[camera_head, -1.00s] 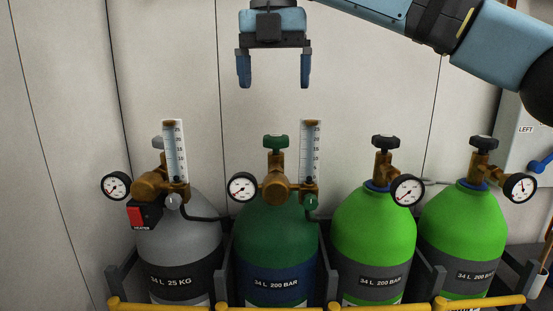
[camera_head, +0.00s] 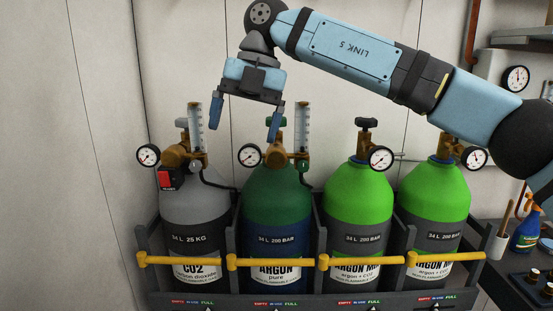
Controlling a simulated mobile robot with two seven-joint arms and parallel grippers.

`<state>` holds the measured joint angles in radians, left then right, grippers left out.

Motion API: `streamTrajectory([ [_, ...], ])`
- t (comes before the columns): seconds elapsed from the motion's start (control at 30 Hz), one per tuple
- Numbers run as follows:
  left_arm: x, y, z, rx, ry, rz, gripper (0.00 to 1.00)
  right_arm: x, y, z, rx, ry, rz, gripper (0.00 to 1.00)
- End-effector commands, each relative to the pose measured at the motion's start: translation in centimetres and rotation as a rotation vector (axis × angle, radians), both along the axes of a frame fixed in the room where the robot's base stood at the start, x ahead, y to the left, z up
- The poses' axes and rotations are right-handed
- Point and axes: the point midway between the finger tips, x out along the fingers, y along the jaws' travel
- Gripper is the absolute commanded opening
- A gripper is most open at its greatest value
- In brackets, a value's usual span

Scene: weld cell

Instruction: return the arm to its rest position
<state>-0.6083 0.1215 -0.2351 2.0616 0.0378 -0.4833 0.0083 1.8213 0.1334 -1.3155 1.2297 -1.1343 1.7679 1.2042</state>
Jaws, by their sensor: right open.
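My right gripper (camera_head: 244,118) is open and empty, its two blue fingers pointing down and spread apart. It hangs above the dark green argon cylinder (camera_head: 277,215), in front of the wall. Its right finger overlaps the green valve knob in the picture; I cannot tell whether they touch. My right arm (camera_head: 345,48) comes in from the right and stretches across the top of the picture. My left gripper is not in view.
A grey CO2 cylinder (camera_head: 192,222) and two bright green cylinders (camera_head: 358,200), (camera_head: 434,195) stand beside it in a rack (camera_head: 228,300) with yellow bars (camera_head: 275,262). Gauges and flow tubes stick up. A bench with a spray bottle (camera_head: 524,232) is at right.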

Motion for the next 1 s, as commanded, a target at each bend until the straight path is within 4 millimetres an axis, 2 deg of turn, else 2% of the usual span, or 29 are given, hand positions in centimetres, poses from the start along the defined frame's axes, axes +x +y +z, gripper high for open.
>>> streamTrajectory([
  [0.03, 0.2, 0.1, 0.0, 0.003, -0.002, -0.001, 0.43, -0.4, 0.9, -1.8, 0.059, 0.043, 0.033, 0.89],
  [0.17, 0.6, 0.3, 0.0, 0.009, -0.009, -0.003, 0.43, -2.0, 3.6, -5.6, 0.265, 0.160, 0.113, 0.89],
  [0.3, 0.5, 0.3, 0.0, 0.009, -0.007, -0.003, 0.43, -4.2, 6.4, -9.4, 0.560, 0.311, 0.166, 0.89],
  [0.5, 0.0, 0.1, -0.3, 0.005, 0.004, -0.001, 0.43, -6.4, 8.3, -12.4, 1.004, 0.501, 0.114, 0.89],
  [0.63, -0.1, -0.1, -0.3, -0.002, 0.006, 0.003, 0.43, -6.6, 8.1, -14.0, 1.273, 0.597, -0.006, 0.89],
  [0.77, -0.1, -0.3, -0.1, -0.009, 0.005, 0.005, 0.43, -5.9, 6.7, -15.9, 1.514, 0.670, -0.192, 0.89],
  [0.87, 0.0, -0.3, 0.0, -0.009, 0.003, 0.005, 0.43, -5.0, 4.9, -18.1, 1.668, 0.708, -0.375, 0.89],
  [1.0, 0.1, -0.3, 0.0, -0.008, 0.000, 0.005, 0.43, -3.8, 1.7, -22.3, 1.827, 0.736, -0.682, 0.89],
])
